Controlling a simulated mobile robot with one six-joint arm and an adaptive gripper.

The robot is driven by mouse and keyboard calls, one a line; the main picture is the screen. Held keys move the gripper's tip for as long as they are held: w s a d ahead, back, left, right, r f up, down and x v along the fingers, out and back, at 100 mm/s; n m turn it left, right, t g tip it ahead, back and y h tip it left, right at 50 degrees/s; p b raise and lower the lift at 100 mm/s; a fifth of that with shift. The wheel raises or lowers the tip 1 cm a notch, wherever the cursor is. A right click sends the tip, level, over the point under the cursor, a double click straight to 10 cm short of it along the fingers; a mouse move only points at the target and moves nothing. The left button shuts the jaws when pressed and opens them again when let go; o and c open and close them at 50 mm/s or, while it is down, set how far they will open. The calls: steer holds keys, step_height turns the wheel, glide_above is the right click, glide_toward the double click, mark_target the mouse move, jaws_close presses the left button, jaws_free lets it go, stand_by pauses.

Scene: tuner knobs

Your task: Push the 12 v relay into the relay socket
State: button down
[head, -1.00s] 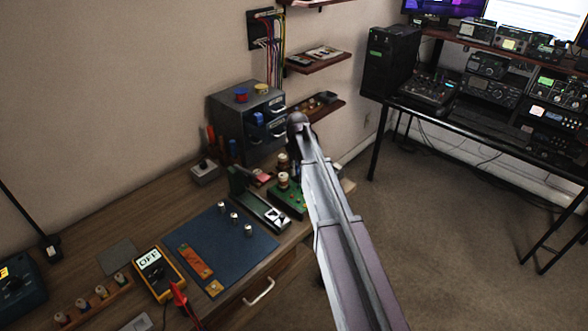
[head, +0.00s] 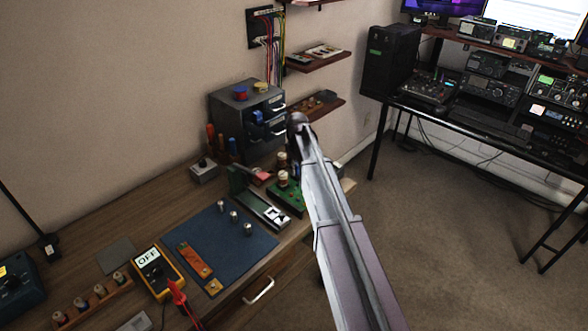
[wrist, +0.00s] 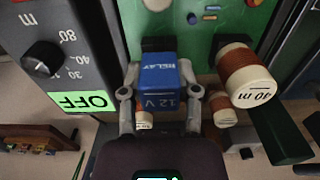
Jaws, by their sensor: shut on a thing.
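The blue 12 V relay (wrist: 158,84) sits between the two fingers of my gripper (wrist: 158,92) in the wrist view. My gripper is shut on it, with its printed face toward the camera. The relay's far end is against or just short of the green board (wrist: 205,15); I cannot tell if it touches. In the head view my arm hides the gripper and most of the relay, beside the green board (head: 287,196).
A coil marked 40 m (wrist: 245,75) stands close right of the relay. A dark panel with a knob (wrist: 42,57) and a green OFF label (wrist: 82,101) is close left. In the head view a blue mat (head: 245,243) and grey drawer cabinet (head: 232,125) share the wooden desk.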

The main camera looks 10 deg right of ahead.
steer(key=shift+f+b, duration=0.35)
stand_by(0.7)
stand_by(0.4)
steer(key=shift+c, duration=1.3)
jaws_free()
